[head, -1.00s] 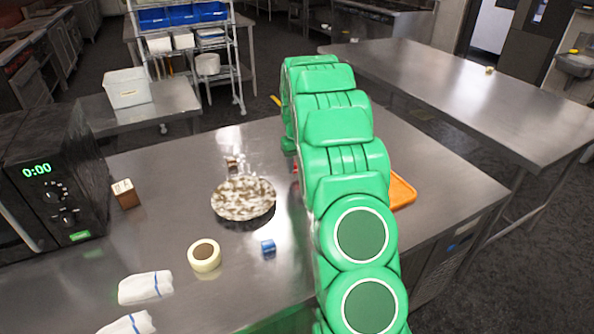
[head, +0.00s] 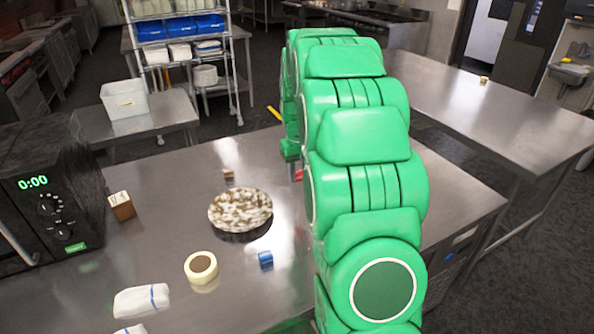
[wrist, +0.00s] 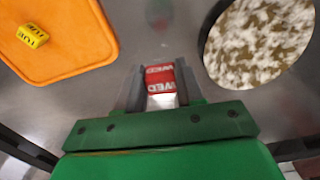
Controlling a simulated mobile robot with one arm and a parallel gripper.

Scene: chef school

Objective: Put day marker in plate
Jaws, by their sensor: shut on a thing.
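A red and white day marker (wrist: 161,78) reading WED sits between the two fingers of my gripper (wrist: 158,72) in the wrist view, and the gripper is shut on it. A bit of red also shows beside my green arm in the head view, where the gripper is mostly hidden. The plate (head: 240,210), round and mottled brown and white, lies on the steel table left of my arm. In the wrist view the plate (wrist: 258,42) is to the right of the gripper, apart from the held marker.
An orange board (wrist: 65,45) with a yellow marker (wrist: 32,36) lies left of the gripper in the wrist view. A blue block (head: 265,260), a tape roll (head: 201,267), a small brown block (head: 228,175), folded cloths (head: 141,300) and a microwave (head: 45,190) surround the plate.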

